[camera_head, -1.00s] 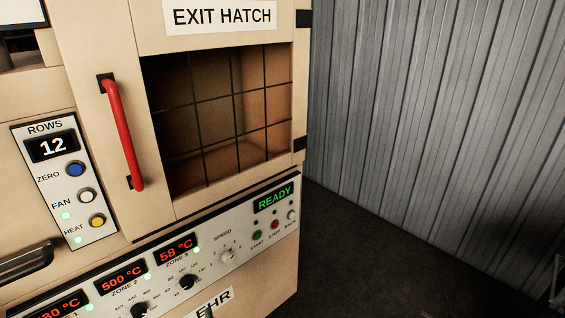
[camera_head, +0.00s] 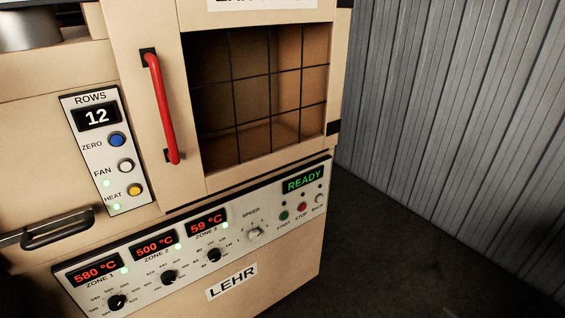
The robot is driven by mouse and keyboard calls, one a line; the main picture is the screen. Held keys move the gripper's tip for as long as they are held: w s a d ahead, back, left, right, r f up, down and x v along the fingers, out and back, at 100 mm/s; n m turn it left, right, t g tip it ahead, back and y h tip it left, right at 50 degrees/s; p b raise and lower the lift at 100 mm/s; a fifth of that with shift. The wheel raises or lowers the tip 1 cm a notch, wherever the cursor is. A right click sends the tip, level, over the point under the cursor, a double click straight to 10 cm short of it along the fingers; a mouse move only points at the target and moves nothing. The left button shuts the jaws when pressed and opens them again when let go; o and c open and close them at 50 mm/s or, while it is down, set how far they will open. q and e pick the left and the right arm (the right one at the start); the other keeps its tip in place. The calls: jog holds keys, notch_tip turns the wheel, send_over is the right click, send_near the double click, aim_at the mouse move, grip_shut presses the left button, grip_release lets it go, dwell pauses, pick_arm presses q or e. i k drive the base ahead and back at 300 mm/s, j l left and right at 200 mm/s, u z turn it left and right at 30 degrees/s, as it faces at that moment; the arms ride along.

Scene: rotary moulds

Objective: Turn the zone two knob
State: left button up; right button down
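The zone 2 knob (camera_head: 169,278) is a small black dial on the lehr's sloping control panel (camera_head: 262,258). It sits below the red zone 2 display (camera_head: 154,244), which reads 500 °C. A pale pointer line shows on the knob, but its exact setting is too small to read. The zone 1 knob (camera_head: 117,302) is to its lower left, under a display (camera_head: 96,271) reading 580 °C. Neither of my grippers is in view.
A red vertical handle (camera_head: 161,108) stands out beside the gridded exit hatch window (camera_head: 262,95). A dark horizontal handle (camera_head: 57,229) juts out at left. The ROWS panel (camera_head: 107,151) shows 12. Open dark floor (camera_head: 400,250) lies at right before a corrugated wall (camera_head: 450,120).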

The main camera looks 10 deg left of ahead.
aim_at(168, 278)
jog(key=j+u, duration=0.15)
jog(key=u, duration=0.2)
jog(key=k+j+u, duration=0.1)
jog(key=j+u, duration=0.15)
jog(key=u, duration=0.15)
jog(key=j+u, duration=0.15)
jog(key=u, duration=0.2)
